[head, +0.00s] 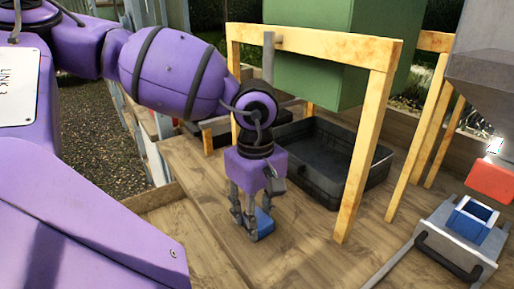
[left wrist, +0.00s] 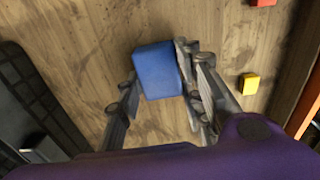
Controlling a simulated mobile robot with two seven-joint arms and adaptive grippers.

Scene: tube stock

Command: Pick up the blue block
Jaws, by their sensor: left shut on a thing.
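The blue block (head: 264,223) is at the fingertips of my left gripper (head: 251,228), low over the wooden table in front of the wooden frame. In the left wrist view the blue block (left wrist: 157,70) shows between the fingers of my left gripper (left wrist: 160,88), against the right finger. The left gripper is shut on it. I cannot tell whether the block touches the table. My right gripper is not in view.
A black tray (head: 375,180) lies behind the wooden frame (head: 362,150), under a green box (head: 345,65). A grey fixture with a blue socket (head: 470,218) stands at right, near a red block (head: 492,182). A yellow block (left wrist: 249,83) and a red one (left wrist: 263,2) lie on the table.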

